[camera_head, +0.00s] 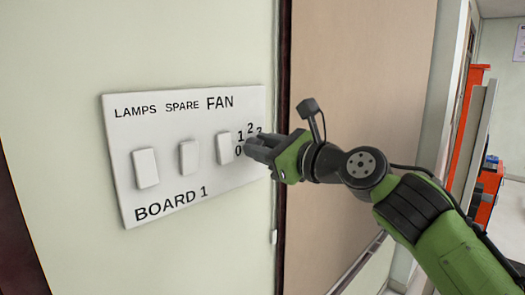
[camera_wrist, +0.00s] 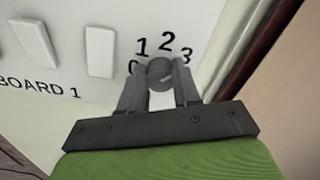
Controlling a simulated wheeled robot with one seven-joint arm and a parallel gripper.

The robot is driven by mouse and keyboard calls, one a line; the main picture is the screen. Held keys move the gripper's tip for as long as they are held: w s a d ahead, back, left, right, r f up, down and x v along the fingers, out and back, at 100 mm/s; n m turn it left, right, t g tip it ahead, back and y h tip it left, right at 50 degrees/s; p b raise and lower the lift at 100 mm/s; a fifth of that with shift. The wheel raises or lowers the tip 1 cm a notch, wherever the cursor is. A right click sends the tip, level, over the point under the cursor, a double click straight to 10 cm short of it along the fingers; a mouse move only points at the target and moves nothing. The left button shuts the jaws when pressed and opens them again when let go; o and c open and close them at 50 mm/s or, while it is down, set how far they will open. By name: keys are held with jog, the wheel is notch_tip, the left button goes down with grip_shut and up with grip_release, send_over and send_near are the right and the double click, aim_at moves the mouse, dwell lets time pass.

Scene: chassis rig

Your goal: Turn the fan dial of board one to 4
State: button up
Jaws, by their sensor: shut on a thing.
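Board one is a white wall plate (camera_head: 170,203) marked LAMPS, SPARE, FAN and BOARD 1. It also shows in the wrist view (camera_wrist: 70,72). My gripper (camera_head: 248,146) reaches its right end. In the wrist view the two fingers of my gripper (camera_wrist: 160,78) are shut on the round grey fan dial (camera_wrist: 160,68). The numbers 0, 1, 2 and 3 show around the dial; the 0 is partly covered. The number 4 is hidden, and I cannot tell where the dial points. In the head view my gripper hides the dial.
White rocker switches stand left of the dial: the lamps switch (camera_head: 146,168), the spare switch (camera_head: 189,157) and the fan switch (camera_head: 224,148), which is close to my gripper. A dark door frame (camera_head: 283,60) and a tan door (camera_head: 360,80) are to the right.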

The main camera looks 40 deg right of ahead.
jog(key=m+b, duration=0.2)
jog(key=m, duration=0.3)
jog(key=m+b, duration=0.2)
jog(key=m, duration=0.3)
jog(key=shift+d+f+m, duration=0.1)
jog(key=shift+d+m, duration=0.1)
jog(key=shift+m, duration=0.2)
dwell(0.3)
jog(key=o, duration=1.1)
jog(key=shift+c, duration=0.2)
jog(key=s+b, duration=0.2)
jog(key=s, duration=1.3)
jog(key=shift+s+d, duration=0.2)
jog(key=shift+s, duration=0.2)
